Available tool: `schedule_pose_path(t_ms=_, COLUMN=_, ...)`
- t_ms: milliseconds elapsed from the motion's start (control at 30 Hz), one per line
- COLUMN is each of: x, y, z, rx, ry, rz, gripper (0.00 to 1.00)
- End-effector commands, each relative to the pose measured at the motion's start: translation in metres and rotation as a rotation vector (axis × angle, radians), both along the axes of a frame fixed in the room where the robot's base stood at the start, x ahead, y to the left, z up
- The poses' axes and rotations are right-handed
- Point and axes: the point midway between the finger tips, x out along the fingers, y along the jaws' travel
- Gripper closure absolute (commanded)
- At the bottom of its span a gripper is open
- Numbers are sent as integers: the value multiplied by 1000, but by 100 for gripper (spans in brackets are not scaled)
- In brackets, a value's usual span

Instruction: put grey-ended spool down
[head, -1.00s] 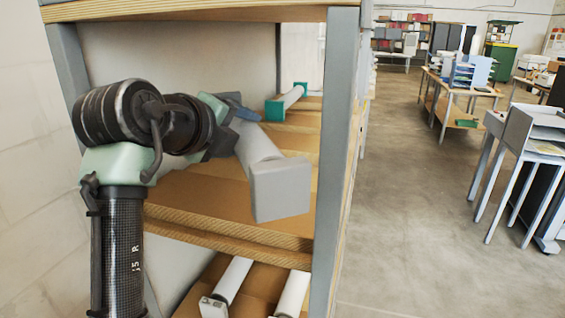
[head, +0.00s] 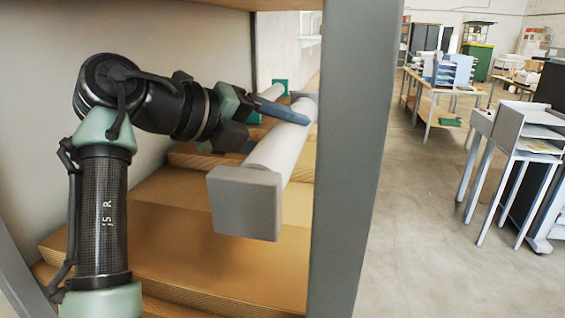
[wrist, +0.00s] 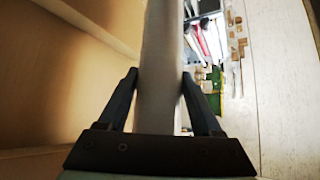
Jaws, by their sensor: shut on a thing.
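The grey-ended spool (head: 280,150) is a white roll with a square grey cap on its near end (head: 245,203) and another grey cap at its far end. It runs from near to far inside the shelf bay. My gripper (head: 294,111) reaches in from the left and is shut on the roll. In the wrist view the roll (wrist: 161,60) lies between the two dark fingers (wrist: 160,85). The spool appears above the wooden shelf board (head: 160,245); whether any part touches it I cannot tell.
A teal-ended spool (head: 279,87) lies farther back, partly hidden by my gripper. A grey shelf post (head: 350,170) stands close to the spool's right. Wooden slats (head: 195,157) step up behind the board. A desk and tables (head: 455,95) stand well off to the right.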

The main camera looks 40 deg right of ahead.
Motion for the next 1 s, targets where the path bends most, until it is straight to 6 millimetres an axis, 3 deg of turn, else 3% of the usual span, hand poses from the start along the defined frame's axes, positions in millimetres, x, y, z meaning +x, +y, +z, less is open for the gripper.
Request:
schedule_pose_path(t_ms=500, x=0, y=0, z=-47, rx=-5, ry=-2, rz=3, gripper=100)
schedule_pose_path(t_ms=967, x=0, y=0, z=-54, rx=-5, ry=-4, rz=3, gripper=100)
schedule_pose_path(t_ms=1000, x=0, y=0, z=-57, rx=0, ry=-1, rz=2, gripper=32)
